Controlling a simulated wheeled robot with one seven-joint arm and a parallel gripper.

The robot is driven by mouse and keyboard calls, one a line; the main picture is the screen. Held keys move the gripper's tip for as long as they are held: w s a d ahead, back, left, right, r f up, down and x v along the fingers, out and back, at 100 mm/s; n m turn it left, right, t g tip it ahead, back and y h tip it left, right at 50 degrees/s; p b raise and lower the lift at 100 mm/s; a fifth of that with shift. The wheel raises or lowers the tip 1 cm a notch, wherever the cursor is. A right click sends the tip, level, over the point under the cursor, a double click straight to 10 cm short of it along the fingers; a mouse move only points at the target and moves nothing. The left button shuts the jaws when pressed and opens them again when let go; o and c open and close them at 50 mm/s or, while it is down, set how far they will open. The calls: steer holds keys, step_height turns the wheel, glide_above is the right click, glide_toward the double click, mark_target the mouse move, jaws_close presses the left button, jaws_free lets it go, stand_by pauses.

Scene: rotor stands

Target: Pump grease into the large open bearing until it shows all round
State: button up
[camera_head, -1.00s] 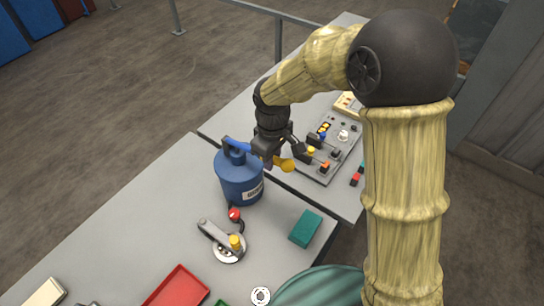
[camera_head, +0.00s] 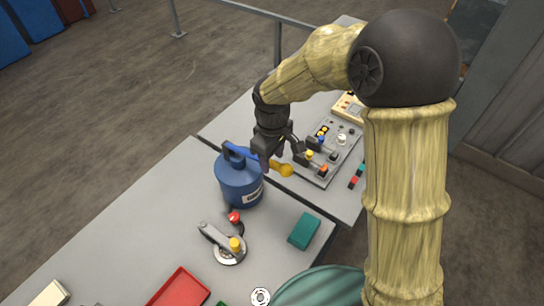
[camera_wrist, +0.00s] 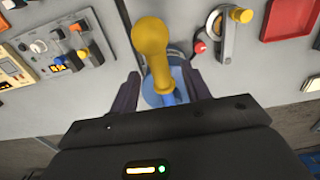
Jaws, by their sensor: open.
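A blue grease canister (camera_head: 240,185) stands on the near table. Its pump lever is blue with a yellow grip (camera_head: 286,170) at the end, reaching out to the right. My gripper (camera_head: 268,160) is over the lever, beside the canister's top. In the wrist view the yellow grip (camera_wrist: 152,50) lies between my two open fingers (camera_wrist: 160,92), with a gap showing on both sides. A round metal part (camera_head: 229,252) with a grey arm and yellow knob sits before the canister. A small white ring (camera_head: 260,297) lies lower. I cannot tell which is the large bearing.
A red tray (camera_head: 178,288) and a green block (camera_head: 304,231) lie on the near table. A grey control panel (camera_head: 325,155) with knobs and levers is on the far table, close to the right of my gripper. A red knob (camera_head: 234,216) sits beside the canister.

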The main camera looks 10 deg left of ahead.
steer(key=shift+r+p, duration=1.7)
steer(key=shift+r, duration=0.65)
steer(key=shift+d+f, duration=0.1)
steer(key=shift+f, duration=0.05)
